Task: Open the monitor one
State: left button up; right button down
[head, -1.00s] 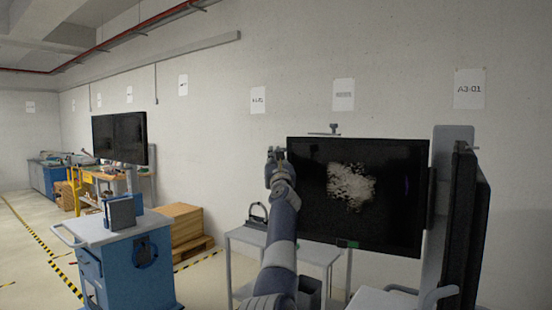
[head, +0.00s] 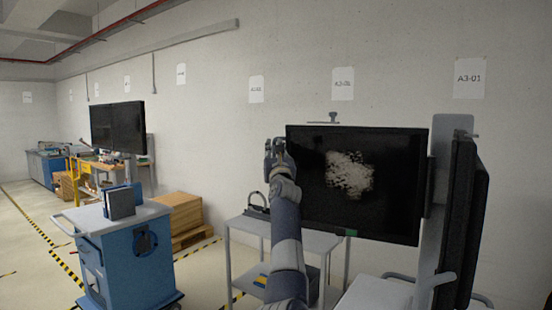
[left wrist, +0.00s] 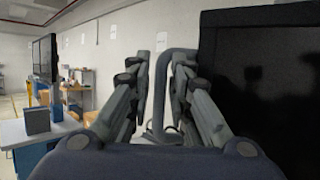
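The monitor (head: 400,190) is a wide black screen with a whitish patch in its middle, held upright on a grey post. Its dark screen also fills the right side of the left wrist view (left wrist: 265,90). My left gripper (head: 275,150) is at the monitor's upper left edge, in front of the wall; I cannot tell whether it touches the edge. In the left wrist view its two fingers (left wrist: 161,58) stand apart, with a grey curved bar (left wrist: 160,95) showing between them. My right gripper is in neither view.
A grey cart (head: 240,224) stands below the monitor, with a dark arched handle (head: 256,203) near its left end. A second black screen (head: 465,225) stands edge-on at right. A blue cart (head: 125,265) and wooden boxes (head: 178,212) stand left. Floor shows between the carts.

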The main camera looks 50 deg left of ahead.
pick_arm(q)
jog(key=shift+v, duration=2.45)
